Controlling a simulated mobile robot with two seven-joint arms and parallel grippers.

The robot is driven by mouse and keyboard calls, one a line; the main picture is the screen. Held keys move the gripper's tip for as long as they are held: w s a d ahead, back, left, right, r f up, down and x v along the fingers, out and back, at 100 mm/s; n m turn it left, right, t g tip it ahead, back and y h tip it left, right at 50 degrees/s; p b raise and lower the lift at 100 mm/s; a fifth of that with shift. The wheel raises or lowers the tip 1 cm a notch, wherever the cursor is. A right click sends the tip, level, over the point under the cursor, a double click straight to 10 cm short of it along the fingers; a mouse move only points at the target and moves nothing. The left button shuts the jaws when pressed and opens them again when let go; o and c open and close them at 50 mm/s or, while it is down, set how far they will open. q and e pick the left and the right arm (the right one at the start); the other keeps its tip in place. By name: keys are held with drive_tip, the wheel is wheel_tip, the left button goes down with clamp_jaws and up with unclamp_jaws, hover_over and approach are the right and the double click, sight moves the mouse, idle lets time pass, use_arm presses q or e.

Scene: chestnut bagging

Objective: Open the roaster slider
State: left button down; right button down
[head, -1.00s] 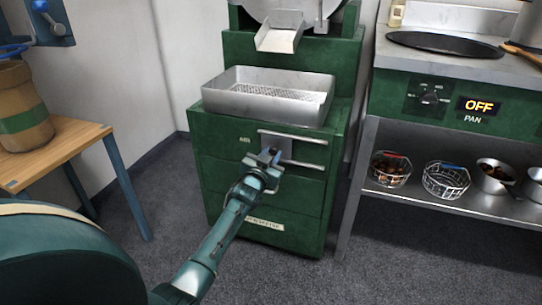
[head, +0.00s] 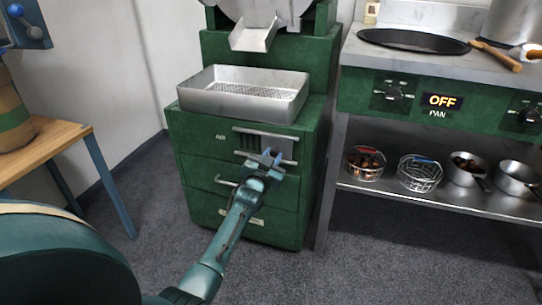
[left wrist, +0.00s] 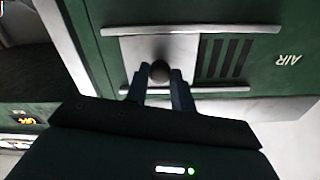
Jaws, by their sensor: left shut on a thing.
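The green roaster (head: 245,190) stands at the middle of the head view. On its front, beside the AIR label, the metal slider plate (head: 280,145) sits between two horizontal rails. Dark vertical slots (head: 246,140) show uncovered on the AIR side of the plate. In the left wrist view the plate (left wrist: 132,48) carries a dark round knob (left wrist: 160,71), and several slots (left wrist: 225,58) are bare beside it. My left gripper (head: 266,158) is shut on the knob, one finger on each side. My right gripper is not in view.
A perforated metal tray (head: 190,100) sits on the roaster under a chute (head: 252,33). A counter with a pan (head: 412,42) is on the right, with baskets and pots on its shelf (head: 400,199). A wooden table (head: 45,140) is at left. A drawer handle (head: 226,183) sits below the slider.

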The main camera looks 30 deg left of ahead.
use_arm(q)
drive_tip(key=shift+d, duration=0.15)
drive_tip(key=c, duration=1.2)
unclamp_jaws()
drive_tip(key=shift+s, duration=0.15)
